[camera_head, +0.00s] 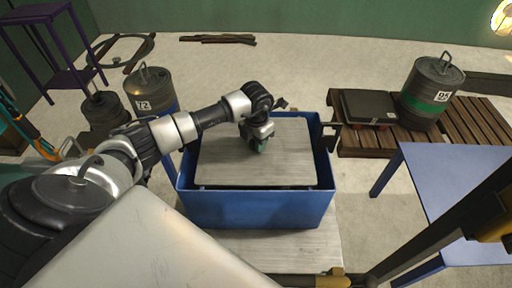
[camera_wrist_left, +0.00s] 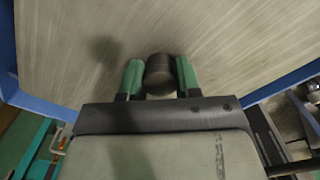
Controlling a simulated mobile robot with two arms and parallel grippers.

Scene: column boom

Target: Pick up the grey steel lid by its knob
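The grey steel lid (camera_head: 225,168) lies flat in the top of a blue open bin (camera_head: 255,208), inside its walls. My left gripper (camera_head: 261,146) points down over the lid's middle and hides the knob in the head view. In the left wrist view, the dark round knob (camera_wrist_left: 159,74) stands between the two green fingers of the left gripper (camera_wrist_left: 160,76). Thin gaps seem to show between the knob and the fingers, so the gripper looks open around it. The lid (camera_wrist_left: 225,50) fills the top of the wrist view. My right gripper is not in view.
A wooden pallet (camera_head: 360,143) at the right holds a dark flat box (camera_head: 369,106) and a grey drum with a green band (camera_head: 431,93). A blue table (camera_head: 455,180) stands front right. Another drum (camera_head: 149,90) stands at the left, behind my left arm.

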